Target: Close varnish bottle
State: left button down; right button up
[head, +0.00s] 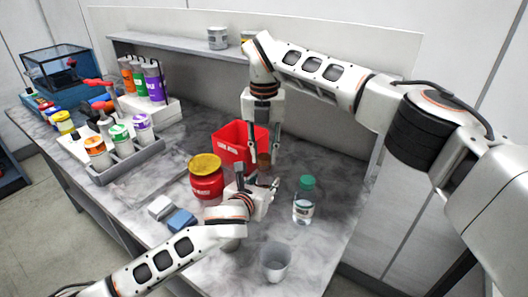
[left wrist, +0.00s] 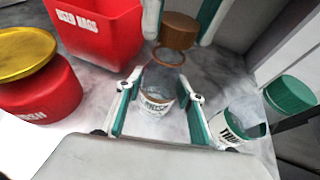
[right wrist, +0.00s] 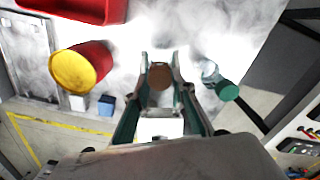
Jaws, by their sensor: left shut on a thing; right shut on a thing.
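The varnish bottle (left wrist: 158,92) is a clear bottle with a white label and a brown rim, upright in the left wrist view. My left gripper (left wrist: 158,100) is shut on its body; the same gripper (head: 262,190) shows in the head view, where the bottle is mostly hidden. My right gripper (head: 263,160) points down from above and is shut on a brown cap (left wrist: 180,30). The cap also shows between the fingertips in the right wrist view (right wrist: 160,77). In the left wrist view the cap appears above the open bottle mouth, apart from it.
A red jar with a yellow lid (head: 206,180) and a red bin (head: 232,142) stand close on the left and behind. A green-capped bottle (head: 304,204) is close on the right. A grey cup (head: 274,262) stands in front. Marble counter is clear farther right.

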jog(key=shift+f, duration=0.6)
dwell(0.3)
jog(key=m, duration=1.4)
jog(key=shift+w, duration=0.1)
jog(key=m, duration=0.5)
jog(key=shift+m, duration=0.3)
jog(key=m, duration=0.6)
jog(key=shift+m, duration=0.3)
jog(key=m, duration=0.4)
jog(key=shift+a+m, duration=0.2)
jog(key=shift+m, duration=0.1)
jog(key=shift+d+m, duration=0.15)
jog(key=shift+m, duration=0.65)
